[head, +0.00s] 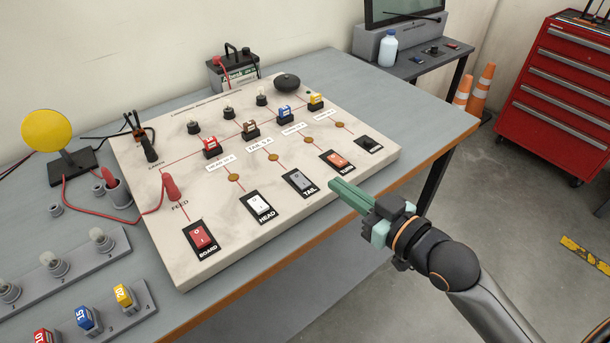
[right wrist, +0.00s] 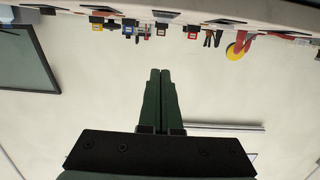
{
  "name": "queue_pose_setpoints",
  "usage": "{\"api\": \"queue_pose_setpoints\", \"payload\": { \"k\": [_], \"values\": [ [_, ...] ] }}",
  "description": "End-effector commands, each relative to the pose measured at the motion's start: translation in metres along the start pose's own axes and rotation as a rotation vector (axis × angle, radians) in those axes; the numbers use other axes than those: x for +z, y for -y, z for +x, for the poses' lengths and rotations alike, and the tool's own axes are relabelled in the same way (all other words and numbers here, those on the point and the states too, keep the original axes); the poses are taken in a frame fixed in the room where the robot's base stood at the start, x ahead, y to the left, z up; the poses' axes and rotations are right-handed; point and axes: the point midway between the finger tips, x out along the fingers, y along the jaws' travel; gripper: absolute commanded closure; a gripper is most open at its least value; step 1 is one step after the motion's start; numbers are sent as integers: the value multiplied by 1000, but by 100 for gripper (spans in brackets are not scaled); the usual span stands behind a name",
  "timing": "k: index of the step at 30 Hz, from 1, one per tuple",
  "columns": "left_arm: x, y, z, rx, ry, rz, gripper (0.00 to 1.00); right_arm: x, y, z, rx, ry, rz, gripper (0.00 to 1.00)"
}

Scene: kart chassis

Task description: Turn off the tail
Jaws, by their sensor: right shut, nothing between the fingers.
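The tail switch (head: 299,181) is a grey rocker in a black frame, with the label TAIL beside it, on the front row of the pale board (head: 215,265). The white HEAD switch (head: 260,206) is to its left and the orange TURN switch (head: 337,160) to its right. My right gripper (head: 335,186) is shut and empty, its green fingers pointing at the board's front edge, just right of the tail switch. The fingers also show in the right wrist view (right wrist: 160,75), pressed together. I cannot tell whether they touch anything. My left gripper is not in view.
A red BOARD switch (head: 201,236) is at the board's front left. Coloured fuses and black posts stand further back on the board. A red lead (head: 170,188) is plugged at FEED. A battery (head: 234,70) stands behind.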

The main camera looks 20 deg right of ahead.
Motion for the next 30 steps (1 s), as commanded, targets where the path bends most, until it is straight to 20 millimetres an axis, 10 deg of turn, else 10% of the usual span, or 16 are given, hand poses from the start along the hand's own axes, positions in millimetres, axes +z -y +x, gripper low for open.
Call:
{"api": "queue_pose_setpoints", "payload": {
  "k": [22, 30],
  "values": [
    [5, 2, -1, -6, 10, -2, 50, -1, 0, 103, 0, -2, 2, 100],
    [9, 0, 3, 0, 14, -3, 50, 36, 0, 108, 1, 3, 0, 100]
  ]
}}
